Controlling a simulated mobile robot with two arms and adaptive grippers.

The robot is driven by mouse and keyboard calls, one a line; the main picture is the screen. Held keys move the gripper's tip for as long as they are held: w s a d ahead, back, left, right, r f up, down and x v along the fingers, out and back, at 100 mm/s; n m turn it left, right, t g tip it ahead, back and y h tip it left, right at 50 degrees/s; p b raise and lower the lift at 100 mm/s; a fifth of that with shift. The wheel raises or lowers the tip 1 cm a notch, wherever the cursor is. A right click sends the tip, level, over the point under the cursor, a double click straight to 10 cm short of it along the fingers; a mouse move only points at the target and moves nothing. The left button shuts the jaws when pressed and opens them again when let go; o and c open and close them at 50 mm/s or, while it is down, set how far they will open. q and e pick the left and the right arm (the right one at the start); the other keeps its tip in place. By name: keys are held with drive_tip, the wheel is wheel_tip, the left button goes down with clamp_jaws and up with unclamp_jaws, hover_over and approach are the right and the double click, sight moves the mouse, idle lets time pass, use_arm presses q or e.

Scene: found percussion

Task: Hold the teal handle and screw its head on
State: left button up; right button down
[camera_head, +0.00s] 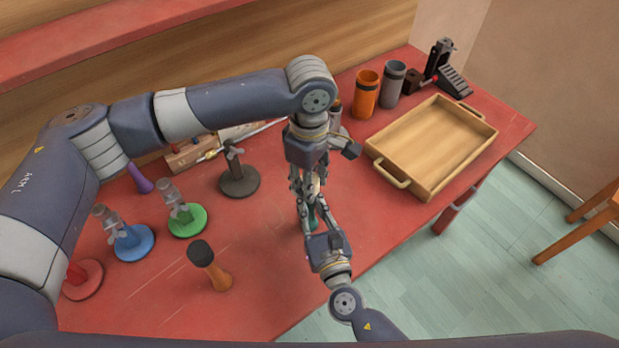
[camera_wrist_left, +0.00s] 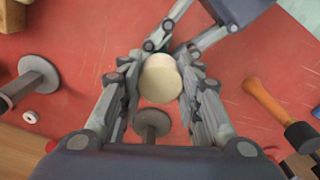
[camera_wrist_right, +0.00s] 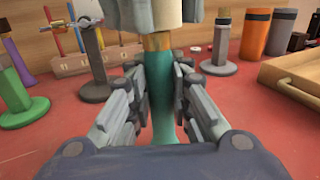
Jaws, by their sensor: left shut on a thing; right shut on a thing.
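The teal handle (camera_wrist_right: 160,100) stands upright in the right wrist view, with a tan collar (camera_wrist_right: 156,42) at its top. My right gripper (camera_wrist_right: 160,108) is shut around it; the handle also shows as a small teal patch in the head view (camera_head: 313,219). The cream head (camera_wrist_left: 160,80) sits between the fingers of my left gripper (camera_wrist_left: 160,92), which is shut on it from above. In the right wrist view the head (camera_wrist_right: 168,10) is directly above the collar and appears to meet it. The exact joint is partly hidden by fingers.
An orange-handled mallet with a dark head (camera_head: 210,265) lies on the red table. Stands with dark grey (camera_head: 239,182), green (camera_head: 188,222) and blue (camera_head: 130,244) bases are at left. A wooden tray (camera_head: 430,180), an orange cup (camera_head: 365,95) and a grey cup (camera_head: 392,84) are at right.

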use_arm(q)
drive_tip(key=m, duration=3.4)
drive_tip(key=shift+w, duration=0.1)
drive_tip(key=m, duration=0.4)
drive_tip(key=shift+m, duration=0.4)
drive_tip(key=m, duration=0.5)
drive_tip(key=shift+f, duration=0.1)
drive_tip(key=o, duration=1.2)
drive_tip(key=shift+c, duration=0.2)
